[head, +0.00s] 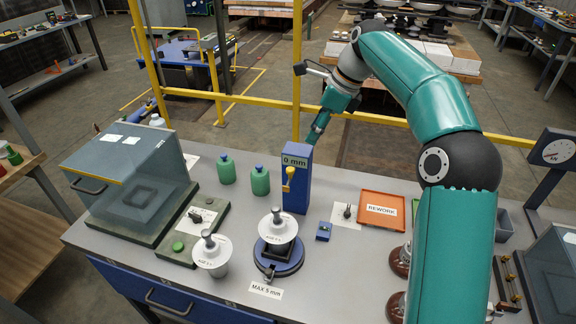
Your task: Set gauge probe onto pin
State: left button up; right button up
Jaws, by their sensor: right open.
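The blue gauge column (298,202) stands upright on the bench with a display reading "0 mm". Its yellow probe (289,176) sticks out on the front left side, above and behind a white insulator (277,231). That insulator sits on a round dark-blue stand (279,259). A grey pin (277,214) points up from the insulator's top, and the probe is apart from it. My right gripper (316,132) points down just above and behind the gauge's top and holds nothing I can see. Its fingertips are small and partly hard to make out. My left gripper is out of view.
A second white insulator (211,255) with a pin stands to the left. Two green bottles (260,181), a clear-lidded box (130,180) and an orange REWORK tray (382,224) are on the bench. A yellow rail (375,117) runs behind. My right arm hides part of the right side.

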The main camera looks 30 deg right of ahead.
aim_at(291, 169)
jog(key=x, duration=1.5)
jog(key=shift+w+f, duration=0.3)
jog(key=shift+w, duration=0.05)
grip_shut()
